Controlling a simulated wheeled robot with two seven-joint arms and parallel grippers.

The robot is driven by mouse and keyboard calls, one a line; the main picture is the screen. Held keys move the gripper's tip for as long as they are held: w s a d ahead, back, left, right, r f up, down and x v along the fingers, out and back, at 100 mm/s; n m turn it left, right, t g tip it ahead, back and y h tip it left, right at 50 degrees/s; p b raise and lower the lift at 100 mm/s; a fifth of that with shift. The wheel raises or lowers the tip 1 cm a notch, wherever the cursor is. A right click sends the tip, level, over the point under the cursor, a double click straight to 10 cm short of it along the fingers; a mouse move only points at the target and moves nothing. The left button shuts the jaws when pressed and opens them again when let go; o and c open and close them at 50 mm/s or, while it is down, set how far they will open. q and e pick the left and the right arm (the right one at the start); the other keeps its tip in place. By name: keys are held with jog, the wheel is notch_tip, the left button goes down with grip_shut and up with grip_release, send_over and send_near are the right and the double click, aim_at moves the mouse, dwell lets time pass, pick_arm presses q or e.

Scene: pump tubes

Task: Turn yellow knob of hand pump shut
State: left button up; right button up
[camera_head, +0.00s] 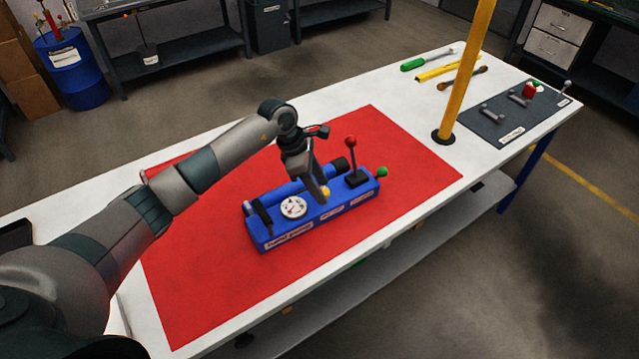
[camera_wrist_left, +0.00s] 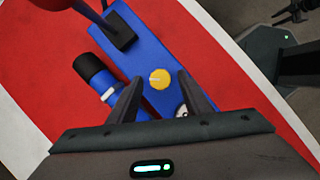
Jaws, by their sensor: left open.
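The blue hand pump (camera_head: 335,206) lies on a red mat (camera_head: 205,270) on the white table. Its yellow knob (camera_head: 326,191) sits on the pump's top, between the white round gauge (camera_head: 293,207) and the red-topped lever (camera_head: 351,143). My left gripper (camera_head: 321,188) is above the pump, pointing down close to the knob. In the left wrist view the yellow knob (camera_wrist_left: 160,79) shows just beyond and between the two open fingertips (camera_wrist_left: 158,82), and nothing is held. I cannot tell whether a finger touches the knob.
A yellow post (camera_head: 467,75) rises from the table right of the mat. A dark tool mat (camera_head: 512,108) with several parts lies at the table's far right. A green-handled tool (camera_head: 413,65) lies at the back.

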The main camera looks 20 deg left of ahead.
jog(key=shift+d, duration=0.25)
pick_arm(q)
jog(key=c, duration=1.1)
jog(key=shift+o, duration=0.2)
pick_arm(e)
jog(key=shift+d, duration=0.25)
